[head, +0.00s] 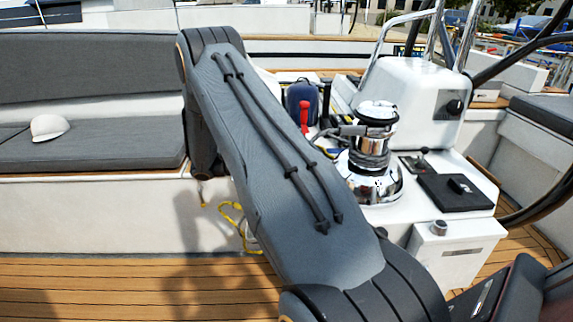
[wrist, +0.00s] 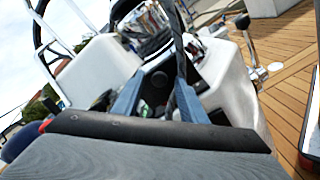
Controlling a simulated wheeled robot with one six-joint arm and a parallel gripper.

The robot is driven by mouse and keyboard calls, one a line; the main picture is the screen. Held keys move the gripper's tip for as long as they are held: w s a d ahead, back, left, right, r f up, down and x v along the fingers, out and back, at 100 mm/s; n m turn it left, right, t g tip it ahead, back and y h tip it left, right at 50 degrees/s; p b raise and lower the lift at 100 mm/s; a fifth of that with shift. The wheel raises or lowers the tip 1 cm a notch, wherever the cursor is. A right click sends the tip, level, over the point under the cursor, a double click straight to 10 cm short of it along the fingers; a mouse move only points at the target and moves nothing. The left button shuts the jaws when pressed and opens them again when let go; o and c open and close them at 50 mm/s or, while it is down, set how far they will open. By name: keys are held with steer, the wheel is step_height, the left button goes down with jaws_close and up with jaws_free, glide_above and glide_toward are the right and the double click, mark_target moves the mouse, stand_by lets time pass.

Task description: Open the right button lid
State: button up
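My gripper (wrist: 158,88) shows in the wrist view as two blue-grey fingers, set apart, with nothing clearly held between them. They reach toward a dark part of the white console below the chrome winch. A dark round piece (wrist: 157,79) shows between the fingers; it may be a button lid, but I cannot tell whether it is the right one, or whether it is open. In the head view my arm crosses the middle and my gripper cannot be made out. No button lid can be clearly identified there.
The chrome winch (head: 370,150) stands on the white console, also at the top of the wrist view (wrist: 147,24). A black panel (head: 455,193) and a silver knob (head: 439,228) are right of it. A lever (wrist: 249,45) stands beside the console.

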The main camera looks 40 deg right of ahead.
steer(key=b+v, duration=0.1)
steer(key=v, duration=0.6)
steer(key=shift+w+a, duration=0.25)
steer(key=shift+a, duration=0.1)
steer(key=s+a+r+t+y+p, duration=0.2)
steer(key=s+a+t+y, duration=0.1)
steer(key=s+a, duration=0.4)
steer(key=s+a+r+t+y+p, duration=0.3)
steer(key=s+a+y, duration=0.3)
steer(key=s+a, duration=0.2)
steer(key=s+a+r+m+t+y+p, duration=0.1)
steer(key=s+a+r+t+y+p, duration=0.1)
steer(key=s+a+t+y, duration=0.2)
steer(key=s+a+t, duration=0.1)
steer(key=s+a, duration=0.2)
steer(key=a, duration=0.4)
steer(key=shift+s+r+y, duration=0.15)
steer(key=shift+r+y, duration=0.25)
